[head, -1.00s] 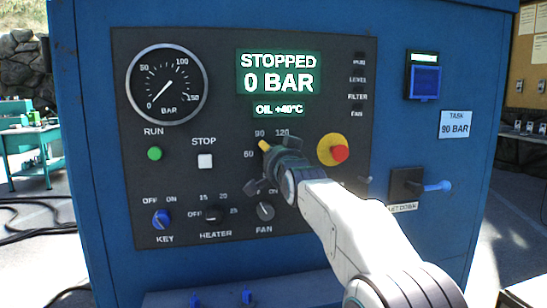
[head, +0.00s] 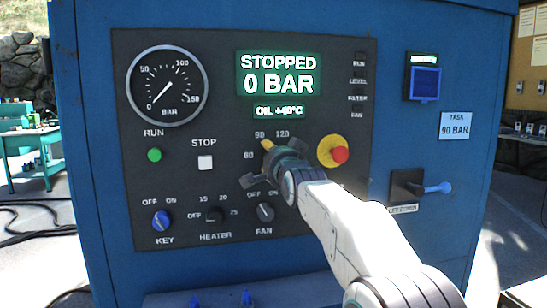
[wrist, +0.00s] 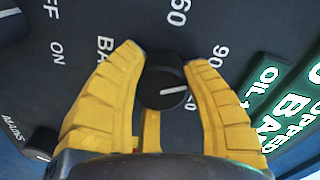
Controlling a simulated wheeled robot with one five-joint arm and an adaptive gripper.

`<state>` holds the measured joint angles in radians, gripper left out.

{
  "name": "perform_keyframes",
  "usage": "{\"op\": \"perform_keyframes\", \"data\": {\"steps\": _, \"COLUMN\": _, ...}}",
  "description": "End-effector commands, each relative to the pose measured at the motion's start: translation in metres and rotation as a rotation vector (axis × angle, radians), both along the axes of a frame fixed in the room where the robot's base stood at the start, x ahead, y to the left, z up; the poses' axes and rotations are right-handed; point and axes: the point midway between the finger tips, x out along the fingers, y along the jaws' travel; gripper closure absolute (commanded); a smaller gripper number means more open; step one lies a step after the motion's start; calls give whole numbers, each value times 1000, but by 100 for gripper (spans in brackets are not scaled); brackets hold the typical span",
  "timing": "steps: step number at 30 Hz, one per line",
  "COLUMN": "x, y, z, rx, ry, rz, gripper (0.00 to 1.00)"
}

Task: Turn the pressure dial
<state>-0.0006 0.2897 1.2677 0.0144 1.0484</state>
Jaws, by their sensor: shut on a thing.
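The pressure dial (wrist: 165,84) is a round black knob with a white pointer line, seen in the wrist view between the yellow fingers of my gripper (wrist: 162,57). The fingers are shut on it, one on each side. The line lies nearly level in that view; the labels 60 and 90 show above and to its right. In the head view my gripper (head: 270,150) covers the dial, with the 60, 90 and 120 marks around it. The display (head: 278,74) reads STOPPED, 0 BAR. The gauge (head: 166,85) needle sits near 0. A task card (head: 455,125) reads 90 BAR.
A red stop button on yellow (head: 333,150) is close to the right of my gripper. The fan knob (head: 265,212) and heater knob (head: 214,214) are below. A blue-handled lever (head: 430,188) sticks out at the right. A green run button (head: 154,155) is at the left.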

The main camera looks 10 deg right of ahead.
Motion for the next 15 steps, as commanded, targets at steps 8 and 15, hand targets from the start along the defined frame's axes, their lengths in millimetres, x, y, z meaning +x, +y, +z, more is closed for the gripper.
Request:
{"op": "perform_keyframes", "data": {"steps": 8, "x": 0, "y": 1, "z": 1, "rx": -1, "ry": -2, "rz": 1, "gripper": 36}}
{"op": "perform_keyframes", "data": {"steps": 15, "x": 0, "y": 0, "z": 0, "rx": -1, "ry": -1, "rz": 0, "gripper": 30}}
